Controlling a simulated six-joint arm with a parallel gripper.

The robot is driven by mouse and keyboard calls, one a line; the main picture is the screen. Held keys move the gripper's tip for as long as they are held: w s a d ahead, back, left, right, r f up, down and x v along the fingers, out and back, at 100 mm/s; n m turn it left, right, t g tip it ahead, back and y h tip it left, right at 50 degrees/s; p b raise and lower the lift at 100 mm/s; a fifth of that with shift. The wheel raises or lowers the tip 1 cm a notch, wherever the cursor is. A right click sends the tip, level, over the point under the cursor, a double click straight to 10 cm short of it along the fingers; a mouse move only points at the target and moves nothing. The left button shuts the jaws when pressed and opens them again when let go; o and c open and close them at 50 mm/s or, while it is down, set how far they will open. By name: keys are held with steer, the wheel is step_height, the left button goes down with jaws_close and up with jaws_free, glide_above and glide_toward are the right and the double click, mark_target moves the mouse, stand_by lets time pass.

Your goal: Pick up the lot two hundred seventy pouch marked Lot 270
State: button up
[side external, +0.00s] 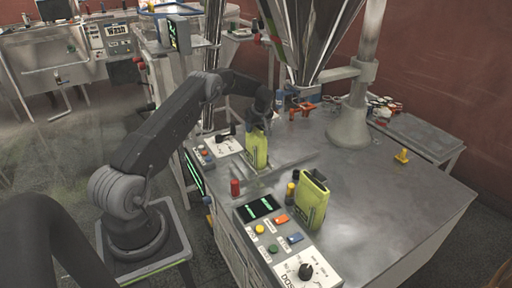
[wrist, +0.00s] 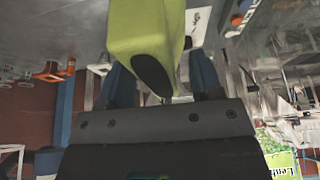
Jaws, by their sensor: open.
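The nearer pouch (side external: 312,204) is beside the control panel. The farther pouch (side external: 257,151) is directly below my gripper (side external: 259,127), which points down at its top. In the wrist view, a yellow-green pouch (wrist: 140,28) with a dark oval end reaches toward the jaws. My gripper (wrist: 162,78) is open there, with one blue-grey finger on each side of the pouch. I cannot tell whether either finger touches it. No lot number is readable on either pouch.
A control panel (side external: 285,246) with coloured buttons and a black knob lines the table's front edge. A red cylinder (side external: 235,188) stands near the holders. A shiny steel hopper (side external: 312,38) hangs behind my gripper. The table's right side (side external: 405,205) is mostly clear.

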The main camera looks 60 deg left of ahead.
steer(key=shift+f, duration=0.25)
stand_by(0.4)
jaws_close()
stand_by(0.5)
